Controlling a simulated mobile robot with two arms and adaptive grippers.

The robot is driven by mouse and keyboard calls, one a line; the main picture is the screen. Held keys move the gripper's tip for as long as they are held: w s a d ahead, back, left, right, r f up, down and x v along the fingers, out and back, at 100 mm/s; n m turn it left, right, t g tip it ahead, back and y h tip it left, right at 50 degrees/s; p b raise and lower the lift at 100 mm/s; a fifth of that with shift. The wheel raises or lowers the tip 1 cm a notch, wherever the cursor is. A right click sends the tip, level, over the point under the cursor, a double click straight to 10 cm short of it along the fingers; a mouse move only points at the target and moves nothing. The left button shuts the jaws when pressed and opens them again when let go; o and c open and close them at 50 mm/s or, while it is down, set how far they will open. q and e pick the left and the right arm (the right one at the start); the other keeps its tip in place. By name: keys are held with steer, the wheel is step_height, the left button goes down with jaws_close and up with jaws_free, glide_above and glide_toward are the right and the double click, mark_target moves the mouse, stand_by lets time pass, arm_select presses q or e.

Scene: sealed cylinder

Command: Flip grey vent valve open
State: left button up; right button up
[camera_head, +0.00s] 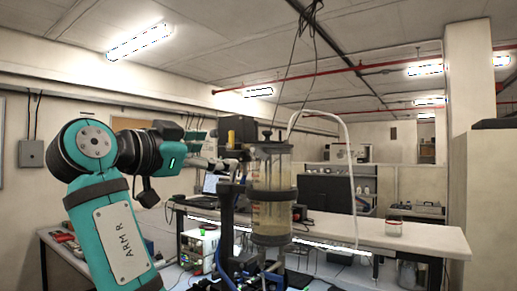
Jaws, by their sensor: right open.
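A clear sealed cylinder (273,180) stands upright in the middle of the head view, with dark bands around it and red marks on its wall. My right arm, labelled ARM R, reaches from the lower left toward the cylinder's upper left side. My right gripper (236,158) is open, small in view, beside a dark block (237,131) and a dark upright post at the cylinder's left. I cannot make out the grey vent valve for certain among these parts, and I cannot tell whether the gripper touches anything. My left gripper is not in view.
A pale hose (347,150) arches from the cylinder's top down to the right. A white box (199,246) with coloured knobs sits left of the cylinder. Cables hang from above the cylinder.

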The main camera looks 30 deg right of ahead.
mark_target(259, 152)
steer(key=p+x, duration=0.6)
steer(key=x, duration=0.8)
steer(key=shift+w+d+r, duration=0.15)
steer(key=shift+w+d, duration=0.05)
steer(key=shift+d, duration=0.45)
steer(key=shift+c, duration=0.3)
